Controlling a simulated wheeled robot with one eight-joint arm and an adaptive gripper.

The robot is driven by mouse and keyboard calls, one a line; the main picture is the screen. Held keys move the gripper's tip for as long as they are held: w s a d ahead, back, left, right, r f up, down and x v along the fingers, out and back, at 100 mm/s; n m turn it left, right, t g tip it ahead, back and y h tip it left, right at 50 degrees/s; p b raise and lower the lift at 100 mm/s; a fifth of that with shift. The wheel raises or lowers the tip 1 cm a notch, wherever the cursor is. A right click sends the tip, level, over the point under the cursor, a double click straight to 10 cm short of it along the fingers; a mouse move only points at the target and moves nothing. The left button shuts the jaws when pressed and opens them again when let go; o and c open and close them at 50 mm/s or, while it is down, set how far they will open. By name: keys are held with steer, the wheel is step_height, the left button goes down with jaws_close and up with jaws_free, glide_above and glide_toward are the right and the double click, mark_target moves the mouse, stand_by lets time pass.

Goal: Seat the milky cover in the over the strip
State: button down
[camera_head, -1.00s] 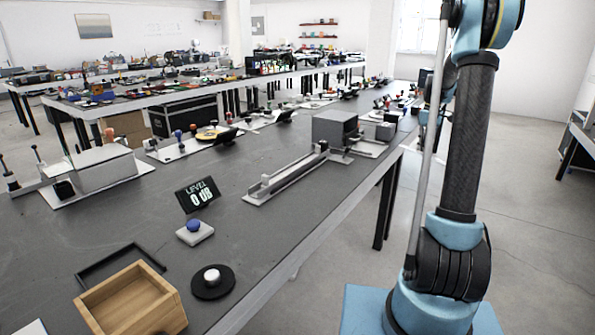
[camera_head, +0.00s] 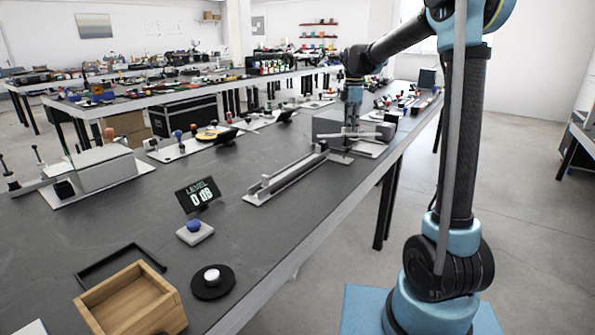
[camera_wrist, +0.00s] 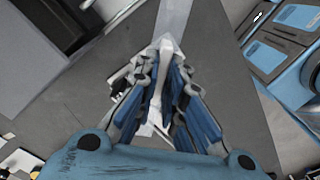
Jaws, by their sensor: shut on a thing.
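In the head view a long open grey channel (camera_head: 287,178) lies on a pale base plate on the dark bench, right of centre. My gripper (camera_head: 351,135) is low over the far end of this fixture, beside the grey box. In the wrist view my gripper (camera_wrist: 165,48) is shut, with its blue-padded fingers close around a thin pale piece (camera_wrist: 158,88), which looks like the milky cover. The fingers hide much of it. A light grey bar (camera_wrist: 174,18) runs away from the fingertips; I cannot tell whether it is the cover or the channel. The strip cannot be made out.
A grey box (camera_head: 328,124) stands close behind my gripper. A level display (camera_head: 198,194), a blue knob on a block (camera_head: 194,230), a black disc with white knob (camera_head: 212,283) and a wooden box (camera_head: 132,303) stand nearer. Bench between display and channel is clear.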

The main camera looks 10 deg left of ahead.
steer(key=s+a+r+n, duration=0.2)
steer(key=s+a+n, duration=0.8)
steer(key=s+a, duration=0.75)
steer(key=shift+w+a+f, duration=0.1)
steer(key=shift+a+f, duration=0.1)
steer(key=shift+f, duration=2.3)
steer(key=shift+a+f, duration=0.15)
steer(key=shift+f, duration=2.3)
steer(key=c, duration=1.7)
jaws_free()
step_height(320, 180, up, 12)
steer(key=shift+r, duration=0.1)
